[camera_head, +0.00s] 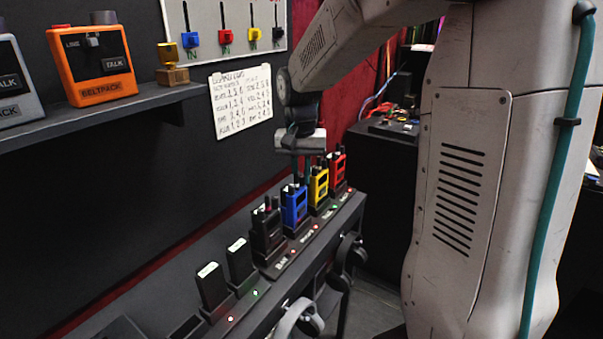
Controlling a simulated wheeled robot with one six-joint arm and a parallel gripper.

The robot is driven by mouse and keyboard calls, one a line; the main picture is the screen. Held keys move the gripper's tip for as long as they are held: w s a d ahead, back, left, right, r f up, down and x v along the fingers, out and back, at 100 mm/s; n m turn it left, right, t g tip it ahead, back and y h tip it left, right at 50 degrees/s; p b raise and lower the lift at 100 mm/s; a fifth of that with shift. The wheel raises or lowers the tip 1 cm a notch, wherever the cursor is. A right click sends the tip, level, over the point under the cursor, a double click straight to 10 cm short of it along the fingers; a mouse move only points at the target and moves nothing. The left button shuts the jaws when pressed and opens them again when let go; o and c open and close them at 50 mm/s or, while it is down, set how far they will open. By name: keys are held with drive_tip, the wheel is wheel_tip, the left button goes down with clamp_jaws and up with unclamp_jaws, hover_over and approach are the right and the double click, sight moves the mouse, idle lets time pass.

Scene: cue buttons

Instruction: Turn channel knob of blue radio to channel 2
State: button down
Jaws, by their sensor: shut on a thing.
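The blue radio (295,208) stands upright in the charging rack (357,207), between a black radio (267,230) on its left and a yellow radio (319,187) on its right. My gripper (301,178) points down over the top of the blue radio. Its fingers are shut on the channel knob at the top of the blue radio. The knob itself is hidden by the fingers, so I cannot read its channel setting.
A red radio (338,166) stands at the rack's far end. Two black battery-like blocks (241,262) stand at the near end. Headsets (300,318) hang on the rack's front. A shelf (95,117) holds an orange beltpack (93,66). A handwritten sheet (241,101) is on the wall.

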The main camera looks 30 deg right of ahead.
sight(301, 176)
drive_tip(key=c, duration=1.4)
unclamp_jaws()
drive_tip(key=shift+a+r, duration=0.1)
drive_tip(key=shift+r, duration=3.8)
